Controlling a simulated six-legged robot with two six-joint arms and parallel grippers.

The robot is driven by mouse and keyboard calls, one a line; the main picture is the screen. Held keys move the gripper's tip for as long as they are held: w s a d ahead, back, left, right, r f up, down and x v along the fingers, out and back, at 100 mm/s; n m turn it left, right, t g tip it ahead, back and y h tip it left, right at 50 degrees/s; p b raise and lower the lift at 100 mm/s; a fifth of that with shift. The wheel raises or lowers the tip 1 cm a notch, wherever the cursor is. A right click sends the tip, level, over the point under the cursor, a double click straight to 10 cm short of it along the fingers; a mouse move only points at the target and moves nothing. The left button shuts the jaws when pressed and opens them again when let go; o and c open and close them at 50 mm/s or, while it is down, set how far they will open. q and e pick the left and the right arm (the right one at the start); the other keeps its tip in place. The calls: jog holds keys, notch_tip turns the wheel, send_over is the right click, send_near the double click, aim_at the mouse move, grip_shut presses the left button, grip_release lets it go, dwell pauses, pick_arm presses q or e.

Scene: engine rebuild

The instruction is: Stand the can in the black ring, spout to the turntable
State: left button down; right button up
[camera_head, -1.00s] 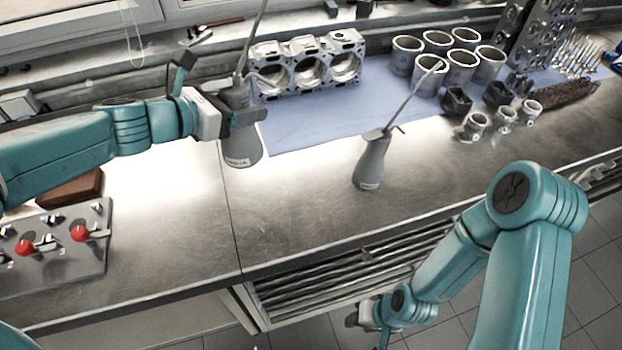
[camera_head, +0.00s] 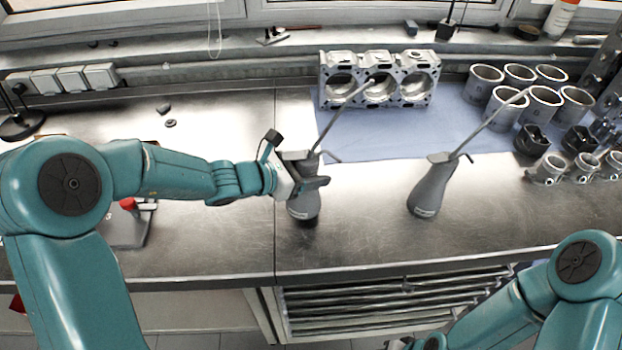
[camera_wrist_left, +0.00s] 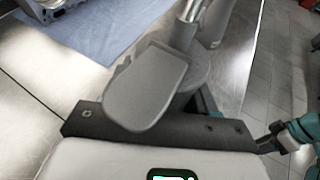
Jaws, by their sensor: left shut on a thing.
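My left gripper (camera_head: 308,186) is shut on a grey oil can (camera_head: 303,208) with a long thin spout pointing up and to the right. The can is roughly upright at the bench seam; I cannot tell whether its base touches the metal. A second, similar grey can (camera_head: 430,193) stands on the bench to the right, spout up and right. My right gripper is at the wrist view's right edge (camera_wrist_left: 270,140), its fingers unclear. I make out no black ring or turntable for certain.
A cylinder block (camera_head: 380,80) stands on a blue mat (camera_head: 375,140) behind the cans. Several cylinder liners (camera_head: 503,108) and small parts are at the right. A panel with a red knob (camera_head: 127,204) is partly behind my left arm.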

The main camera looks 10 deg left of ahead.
pick_arm(q)
jog(key=shift+w+d+f, duration=0.1)
jog(key=shift+w+f, duration=0.1)
jog(key=shift+f, duration=1)
jog(key=shift+s, duration=0.1)
jog(key=shift+r, duration=0.1)
jog(key=shift+s, duration=0.1)
jog(key=c, duration=0.8)
grip_release()
jog(key=shift+f, duration=0.25)
jog(key=o, duration=0.5)
jog(key=shift+r, duration=0.1)
